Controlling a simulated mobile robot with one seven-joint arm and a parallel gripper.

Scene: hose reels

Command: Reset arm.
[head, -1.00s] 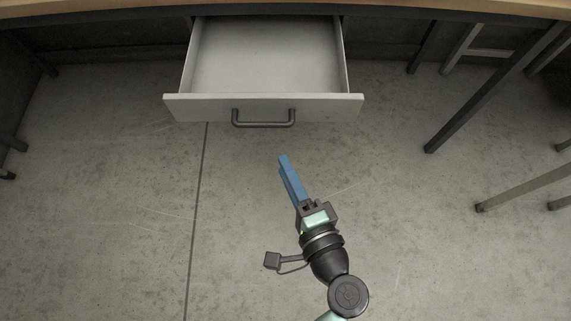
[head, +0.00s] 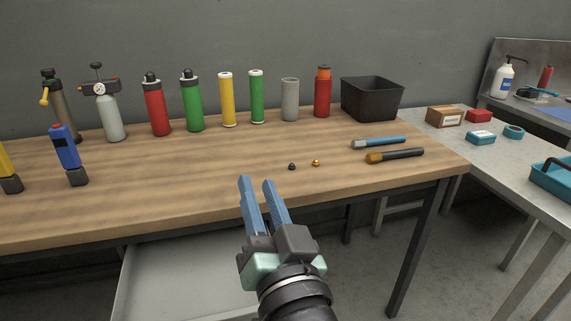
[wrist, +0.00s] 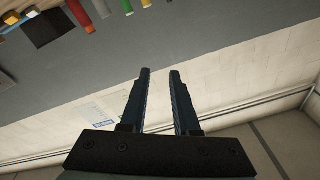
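My gripper (head: 257,186) has two blue fingers held a little apart with nothing between them. In the head view it is in front of the wooden workbench (head: 200,190), above the open drawer, with the fingertips overlapping the bench's front edge. In the wrist view the gripper (wrist: 160,72) also shows parted, empty fingers, with a pale wall beyond them.
An open grey drawer (head: 165,280) sticks out below the bench. Several bottles and cylinders, such as a red one (head: 157,108), line the back. A black bin (head: 372,98), two hand tools and two small fittings lie to the right. A side table (head: 500,165) stands at right.

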